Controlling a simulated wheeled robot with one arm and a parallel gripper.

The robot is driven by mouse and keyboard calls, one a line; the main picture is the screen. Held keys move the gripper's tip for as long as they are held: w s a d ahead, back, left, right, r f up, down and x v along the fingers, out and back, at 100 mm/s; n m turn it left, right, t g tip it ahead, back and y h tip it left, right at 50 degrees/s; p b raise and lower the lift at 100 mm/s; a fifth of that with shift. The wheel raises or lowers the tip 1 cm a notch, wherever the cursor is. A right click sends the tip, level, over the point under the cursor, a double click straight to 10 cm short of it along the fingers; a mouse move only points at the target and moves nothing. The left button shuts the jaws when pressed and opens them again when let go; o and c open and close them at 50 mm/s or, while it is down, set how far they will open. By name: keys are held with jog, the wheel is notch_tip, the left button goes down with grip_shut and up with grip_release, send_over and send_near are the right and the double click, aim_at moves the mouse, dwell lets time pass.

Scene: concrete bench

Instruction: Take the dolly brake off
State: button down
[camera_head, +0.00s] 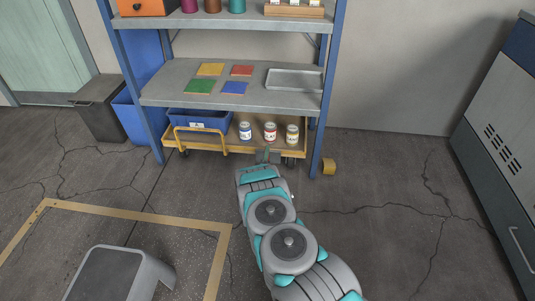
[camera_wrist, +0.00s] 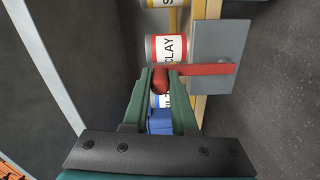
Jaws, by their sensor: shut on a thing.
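The yellow dolly (camera_head: 225,149) stands on the floor under the bottom shelf, carrying a blue bin (camera_head: 200,119) and three jars. In the wrist view its yellow edge (camera_wrist: 199,104) runs down the picture. The red brake lever (camera_wrist: 205,69) is fixed to a grey plate (camera_wrist: 232,40) on the dolly's edge and reaches left to a rounded red knob (camera_wrist: 160,84). My gripper (camera_wrist: 161,72) has its green fingers closed around this knob. In the head view my gripper (camera_head: 262,157) is at the dolly's front edge, and the lever is mostly hidden there.
The jars (camera_head: 270,131) stand close behind the lever. A grey shelf (camera_head: 170,92) with coloured squares and a tray (camera_head: 295,79) is above. A blue post (camera_head: 319,140) and a yellow block (camera_head: 329,167) are at right. A grey step stool (camera_head: 115,275) is front left.

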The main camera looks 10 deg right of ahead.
jog(key=shift+a, duration=0.1)
jog(key=c, duration=0.7)
grip_release()
jog(key=v, duration=0.7)
jog(key=shift+s, duration=0.35)
jog(key=shift+a, duration=0.1)
